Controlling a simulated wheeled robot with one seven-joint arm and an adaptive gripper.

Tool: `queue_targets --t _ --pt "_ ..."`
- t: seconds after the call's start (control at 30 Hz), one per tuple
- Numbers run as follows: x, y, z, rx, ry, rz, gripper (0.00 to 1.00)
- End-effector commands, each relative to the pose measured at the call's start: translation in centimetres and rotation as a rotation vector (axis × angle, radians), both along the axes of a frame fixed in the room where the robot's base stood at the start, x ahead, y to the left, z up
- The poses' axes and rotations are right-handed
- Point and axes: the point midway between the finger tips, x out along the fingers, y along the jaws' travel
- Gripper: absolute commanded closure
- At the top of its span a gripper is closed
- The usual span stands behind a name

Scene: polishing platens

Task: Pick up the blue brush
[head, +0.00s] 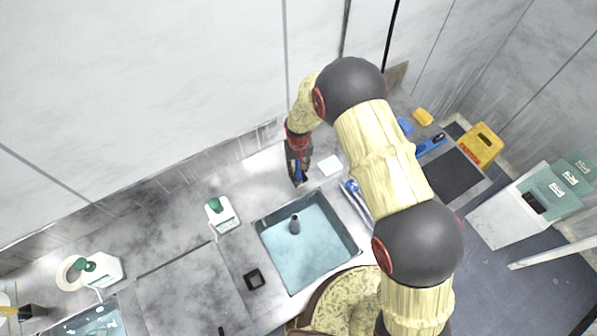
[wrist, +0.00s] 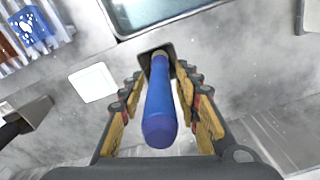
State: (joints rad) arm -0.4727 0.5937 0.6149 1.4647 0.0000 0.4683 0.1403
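The blue brush (wrist: 160,105) lies between the two fingers of my gripper (wrist: 160,80) in the wrist view. Its rounded blue handle end points toward the camera, and a metal collar shows at its far end by a dark square piece. Gaps show between the handle and both fingers, so my gripper is open around it. Whether the dark piece is a holder or the brush's head, I cannot tell. In the head view my gripper (head: 297,165) is low over the counter behind the basin, with a bit of blue at its fingers.
A water-filled basin (head: 263,228) is in front of my gripper, and a white square (head: 330,165) lies to its right. A white bottle (head: 221,214) stands to the left. Another blue-handled item (head: 431,144) and a yellow container (head: 482,146) are far right. A wall rises behind.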

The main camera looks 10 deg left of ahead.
Motion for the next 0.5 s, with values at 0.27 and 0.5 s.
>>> queue_targets --t 0.27,0.5 --pt "0.0 0.0 0.03 0.0 0.0 0.0 0.85" --pt "0.01 0.0 0.04 0.0 0.0 0.0 0.99"
